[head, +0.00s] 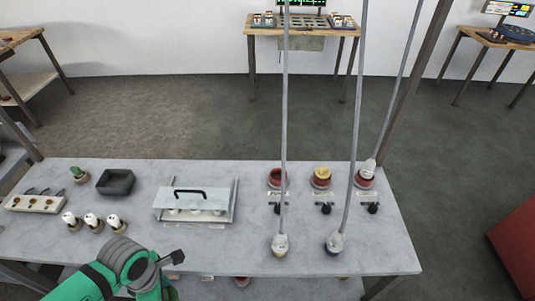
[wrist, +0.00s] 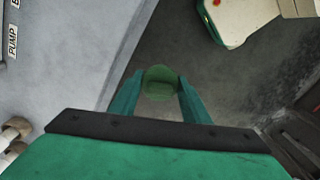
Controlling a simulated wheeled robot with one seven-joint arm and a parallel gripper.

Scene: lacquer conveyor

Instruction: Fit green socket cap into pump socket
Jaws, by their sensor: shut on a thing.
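In the wrist view my gripper (wrist: 161,88) is shut on a round green cap (wrist: 160,80), held between its two teal fingers over the floor, beyond the table edge. A label reading PUMP (wrist: 12,40) shows at the left edge of that view; its socket is not clear there. In the head view a row of sockets stands at the back right: a red-rimmed one (head: 277,177), one with a yellow top (head: 321,176) and one with a cable plug in it (head: 366,178). Their labels are too small to read. My fingers and the held cap are not visible in the head view.
Cables (head: 285,130) hang down to the table (head: 225,255); two end in plugs (head: 280,242) near its front. A handled cover (head: 190,200), a dark tray (head: 116,182), several white-topped pieces (head: 92,220) and a green-topped piece (head: 79,174) stand left.

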